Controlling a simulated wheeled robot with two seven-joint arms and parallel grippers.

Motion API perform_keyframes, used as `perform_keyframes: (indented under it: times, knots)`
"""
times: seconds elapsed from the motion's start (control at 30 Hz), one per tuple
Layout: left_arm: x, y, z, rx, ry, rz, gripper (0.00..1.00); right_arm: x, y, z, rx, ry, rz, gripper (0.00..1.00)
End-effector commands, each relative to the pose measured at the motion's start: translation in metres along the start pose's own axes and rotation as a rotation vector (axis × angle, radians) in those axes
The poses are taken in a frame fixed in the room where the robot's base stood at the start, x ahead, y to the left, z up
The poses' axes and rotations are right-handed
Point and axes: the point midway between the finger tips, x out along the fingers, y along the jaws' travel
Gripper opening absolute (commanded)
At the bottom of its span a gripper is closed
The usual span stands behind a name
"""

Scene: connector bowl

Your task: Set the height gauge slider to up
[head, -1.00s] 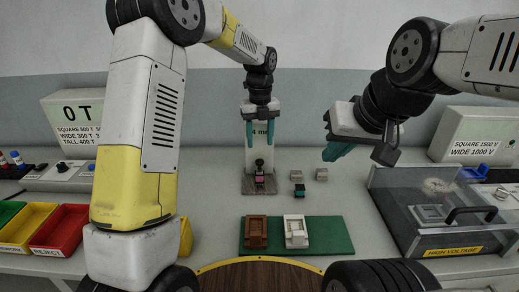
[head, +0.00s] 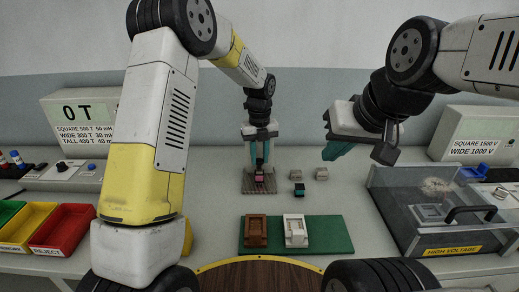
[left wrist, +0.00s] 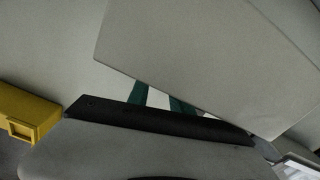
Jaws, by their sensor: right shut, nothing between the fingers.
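The height gauge (head: 256,189) stands at the back middle of the table, with a pink block on its base. Its small dark slider knob shows only in part, between and under my left fingertips. My left gripper (head: 259,158) points down at it, with its teal fingers partly apart on either side of the knob; I cannot tell if they touch it. The fingers also show in the left wrist view (left wrist: 160,98), mostly hidden, with a pale panel close in front. My right gripper (head: 338,151) is shut and empty, above the table to the right of the gauge.
A black-and-teal part (head: 298,190) and small grey blocks (head: 321,174) lie right of the gauge. A green mat (head: 335,238) with brown and white fixtures lies in front. A clear high-voltage box (head: 428,252) is at right. Red (head: 62,232) and yellow bins are at left.

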Motion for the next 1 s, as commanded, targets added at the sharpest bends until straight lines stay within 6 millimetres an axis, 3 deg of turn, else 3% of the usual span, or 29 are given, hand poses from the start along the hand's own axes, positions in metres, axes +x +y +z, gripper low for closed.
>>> perform_keyframes:
  times: [0.1,1.0]
  knots:
    - [-0.0002,-0.0001,0.0,0.0,0.0,0.0,0.0,0.0,0.0,0.0,0.0,0.0,0.0,0.0]
    - [-0.0003,-0.0002,0.0,0.0,0.0,-0.001,0.0,0.0,0.0,0.0,0.0,0.0,0.0,0.0]
